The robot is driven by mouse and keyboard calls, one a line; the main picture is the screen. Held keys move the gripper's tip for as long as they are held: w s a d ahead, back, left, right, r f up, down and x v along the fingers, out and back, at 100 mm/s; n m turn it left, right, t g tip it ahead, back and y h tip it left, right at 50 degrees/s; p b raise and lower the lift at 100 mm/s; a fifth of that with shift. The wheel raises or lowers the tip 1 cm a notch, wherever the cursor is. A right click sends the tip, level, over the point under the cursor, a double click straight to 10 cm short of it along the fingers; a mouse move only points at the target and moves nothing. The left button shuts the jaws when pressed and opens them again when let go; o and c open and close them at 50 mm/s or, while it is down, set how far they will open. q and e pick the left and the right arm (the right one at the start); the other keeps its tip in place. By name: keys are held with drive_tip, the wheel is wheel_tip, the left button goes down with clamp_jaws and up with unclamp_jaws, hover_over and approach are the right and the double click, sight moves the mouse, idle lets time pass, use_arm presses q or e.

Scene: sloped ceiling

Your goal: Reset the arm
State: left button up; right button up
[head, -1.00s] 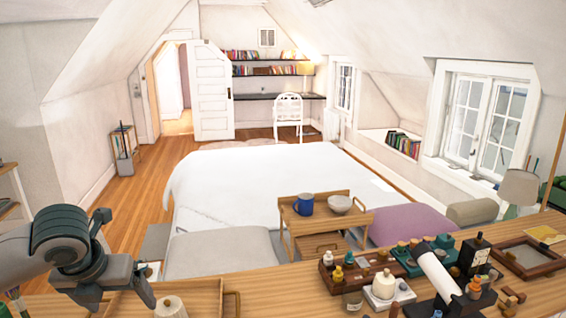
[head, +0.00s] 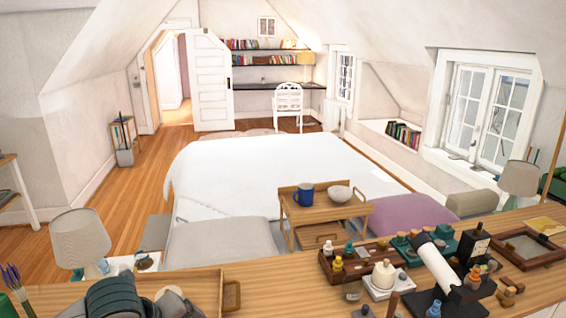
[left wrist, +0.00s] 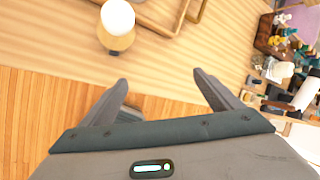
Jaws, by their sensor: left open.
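My left arm is at the bottom left of the head view, low against the wooden counter (head: 400,285), and its fingers cannot be made out there. In the left wrist view my left gripper (left wrist: 160,82) is open, its two dark fingers apart with nothing between them. The fingers point toward the counter's edge, with wooden floor below. A white rounded thing on a light wooden base (left wrist: 117,22) stands on the counter just beyond the left finger. My right gripper is in neither view.
A wooden tray (head: 231,296) lies on the counter beside my left arm. Several bottles and small pieces crowd the right side, including a white bottle (head: 383,274) and a dark bottle (head: 478,243). A bed (head: 260,180) stands beyond, with a small table holding a blue mug (head: 303,194).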

use_arm(q)
drive_tip(key=s+d+f+n+h, duration=0.1)
drive_tip(key=s+d+f+n, duration=0.2)
drive_tip(key=s+f+n, duration=0.3)
drive_tip(key=s+d+f+n, duration=0.3)
drive_tip(key=s+f+n, duration=0.1)
drive_tip(key=f+n, duration=0.25)
drive_tip(key=s+a+f+n+y, duration=0.1)
drive_tip(key=s+a+f+n, duration=0.15)
drive_tip(key=s+n, duration=0.3)
drive_tip(key=s+a+f+n+g+y, duration=0.1)
drive_tip(key=s+a+f+n, duration=0.1)
drive_tip(key=s+f+n, duration=0.3)
drive_tip(key=s+a+f+n+y, duration=0.1)
drive_tip(key=s+a+n, duration=0.2)
drive_tip(key=s, duration=0.3)
wheel_tip(320, 180, down, 28)
drive_tip(key=s+g, duration=0.1)
drive_tip(key=s+a+f+g+b, duration=0.1)
drive_tip(key=s+a+f, duration=0.1)
drive_tip(key=s+f, duration=1.6)
drive_tip(key=shift+s+a+f+g+b, duration=0.3)
drive_tip(key=shift+a+f+g+b, duration=0.1)
drive_tip(key=shift+f, duration=0.45)
